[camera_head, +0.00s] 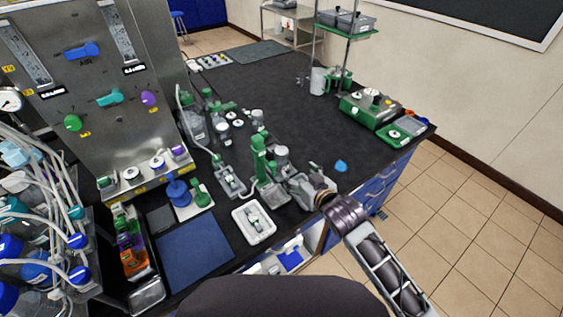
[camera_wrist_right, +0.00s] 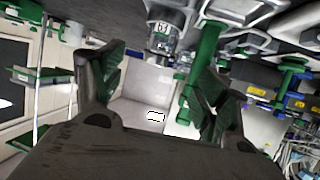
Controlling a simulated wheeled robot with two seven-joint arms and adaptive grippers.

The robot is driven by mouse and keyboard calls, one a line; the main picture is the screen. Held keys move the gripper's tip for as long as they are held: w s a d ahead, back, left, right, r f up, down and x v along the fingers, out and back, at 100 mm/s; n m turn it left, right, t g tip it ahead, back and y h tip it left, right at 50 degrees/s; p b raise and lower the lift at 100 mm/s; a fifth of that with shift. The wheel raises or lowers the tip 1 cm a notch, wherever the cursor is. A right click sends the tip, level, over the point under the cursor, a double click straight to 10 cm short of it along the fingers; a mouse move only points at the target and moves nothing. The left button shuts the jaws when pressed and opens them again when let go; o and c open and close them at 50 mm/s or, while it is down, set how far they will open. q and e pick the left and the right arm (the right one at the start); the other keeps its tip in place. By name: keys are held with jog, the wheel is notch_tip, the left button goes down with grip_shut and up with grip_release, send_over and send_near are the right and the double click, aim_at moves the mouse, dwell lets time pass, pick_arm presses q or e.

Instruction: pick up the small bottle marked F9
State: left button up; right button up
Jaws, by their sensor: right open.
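No marking F9 can be read in either view, so I cannot tell which bottle bears it. A small bottle (camera_head: 254,219) stands in a white tray (camera_head: 240,232) left of my right gripper (camera_head: 301,187). A grey-capped vessel (camera_head: 282,153) stands just behind the gripper, beside a green upright fitting (camera_head: 259,157). In the right wrist view my right gripper (camera_wrist_right: 158,88) has its dark fingers spread apart. A pale surface with a small white label (camera_wrist_right: 155,116) shows between them; I cannot tell its distance. A grey cylindrical vessel (camera_wrist_right: 166,30) shows above. My left gripper is not in view.
A metal control panel (camera_head: 105,85) stands at the left with tubes and blue-capped bottles beside it. A blue mat (camera_head: 196,250) lies on the near bench. A green device (camera_head: 370,107) sits at the right edge. The dark bench (camera_head: 275,80) is largely clear farther back.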

aim_at(284, 160)
jog(key=shift+w, duration=0.15)
jog(key=shift+x, duration=4)
jog(key=shift+f, duration=0.15)
jog(key=shift+x, duration=2.75)
jog(key=shift+c, duration=0.2)
jog(key=c, duration=1.1)
jog(key=shift+c, duration=0.2)
jog(key=shift+r, duration=5.05)
jog(key=shift+c, duration=0.2)
